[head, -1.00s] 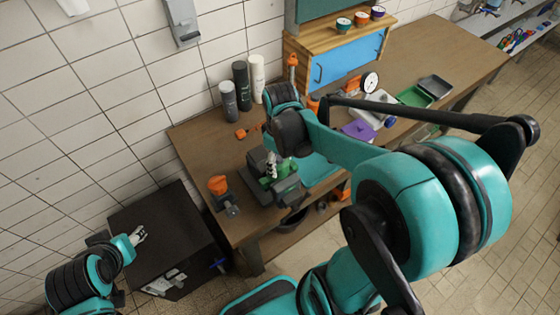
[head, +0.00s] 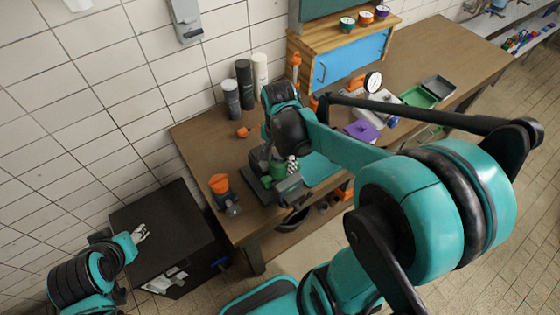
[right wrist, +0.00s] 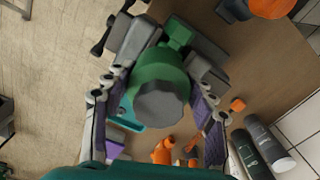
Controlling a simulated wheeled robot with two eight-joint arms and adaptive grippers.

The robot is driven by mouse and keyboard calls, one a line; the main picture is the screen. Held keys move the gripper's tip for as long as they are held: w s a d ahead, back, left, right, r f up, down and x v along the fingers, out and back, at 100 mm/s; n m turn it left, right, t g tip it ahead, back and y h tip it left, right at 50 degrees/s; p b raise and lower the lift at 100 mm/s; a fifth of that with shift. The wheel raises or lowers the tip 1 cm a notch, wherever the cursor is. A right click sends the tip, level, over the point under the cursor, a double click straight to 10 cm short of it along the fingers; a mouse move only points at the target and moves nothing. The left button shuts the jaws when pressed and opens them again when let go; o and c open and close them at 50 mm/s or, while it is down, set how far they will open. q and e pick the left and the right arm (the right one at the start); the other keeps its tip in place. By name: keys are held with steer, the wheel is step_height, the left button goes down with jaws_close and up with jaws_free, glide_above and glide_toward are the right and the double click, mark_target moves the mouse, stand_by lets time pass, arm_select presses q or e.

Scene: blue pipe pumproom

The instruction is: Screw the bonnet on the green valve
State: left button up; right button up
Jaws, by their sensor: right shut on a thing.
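The green valve (right wrist: 178,38) is clamped in a grey vise (right wrist: 137,40) at the bench's near left corner; in the head view the green part (head: 276,171) shows small above the vise (head: 290,190). A bonnet with a grey faceted top (right wrist: 160,103) sits at the valve, facing the wrist camera; its seating and thread are hidden. My right gripper (right wrist: 158,100) has one finger on each side of the bonnet and is shut on it. My left gripper (head: 141,233) hangs over a black cabinet, away from the valve; its opening is too small to judge.
An orange-topped grey object (head: 222,190) stands left of the vise. An orange item (head: 243,132) and several cylinders (head: 244,85) are behind it. A blue-doored cabinet (head: 350,60), a purple item (head: 362,130) and a green tray (head: 418,97) are further right. My right arm crosses above the bench.

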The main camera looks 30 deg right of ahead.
steer(key=shift+m, duration=1.2)
steer(key=o, duration=1.5)
steer(key=shift+c, duration=0.2)
steer(key=shift+r, duration=0.1)
step_height(320, 180, up, 7)
steer(key=p, duration=0.5)
steer(key=shift+p, duration=0.4)
